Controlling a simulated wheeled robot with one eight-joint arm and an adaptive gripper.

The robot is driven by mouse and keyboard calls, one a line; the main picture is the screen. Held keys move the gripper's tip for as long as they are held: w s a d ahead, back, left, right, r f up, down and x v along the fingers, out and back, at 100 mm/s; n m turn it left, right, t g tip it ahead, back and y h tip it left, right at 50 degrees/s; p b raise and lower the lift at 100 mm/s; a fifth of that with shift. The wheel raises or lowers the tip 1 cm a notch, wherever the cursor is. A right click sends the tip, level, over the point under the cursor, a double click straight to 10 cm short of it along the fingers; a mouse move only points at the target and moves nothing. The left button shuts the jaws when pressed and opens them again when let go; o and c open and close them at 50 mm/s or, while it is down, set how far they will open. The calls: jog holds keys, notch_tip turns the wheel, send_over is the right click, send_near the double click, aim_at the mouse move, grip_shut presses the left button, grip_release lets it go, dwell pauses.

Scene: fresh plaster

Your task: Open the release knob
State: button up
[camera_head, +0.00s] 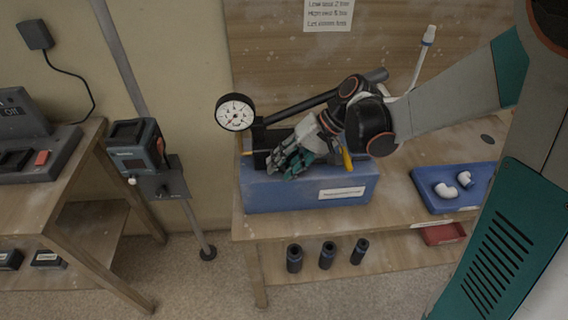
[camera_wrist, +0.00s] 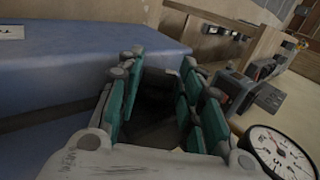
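The blue pump box (camera_head: 285,194) sits on the wooden bench, with a dark pump body on top. Its blue surface also fills the left of the wrist view (camera_wrist: 60,62). My gripper (camera_head: 288,165) is over the box's top, in front of the dark body. In the wrist view, my gripper's teal fingers (camera_wrist: 158,88) stand apart, with a dark area between them and no clear object held. I cannot make out the release knob; my gripper may hide it. A yellow part (camera_head: 346,158) shows right of my gripper, and a small orange tip (camera_head: 246,153) shows left of it.
A round gauge (camera_head: 235,113) stands left of my gripper, close by in the wrist view (camera_wrist: 280,152). A dark lever (camera_head: 300,106) rises behind. A blue tray (camera_head: 434,202) with white fittings is at right. Dark cylinders (camera_head: 327,255) stand on the lower shelf.

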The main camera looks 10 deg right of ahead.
jog(key=shift+a+r+h+p, duration=0.25)
jog(key=shift+r+h+p, duration=0.05)
jog(key=shift+h+p, duration=0.8)
jog(key=shift+f+h+p, duration=0.15)
jog(key=shift+h+p, duration=0.35)
jog(key=shift+h, duration=0.6)
jog(key=o, duration=1)
jog(key=v, duration=1.2)
jog(key=shift+s, duration=0.1)
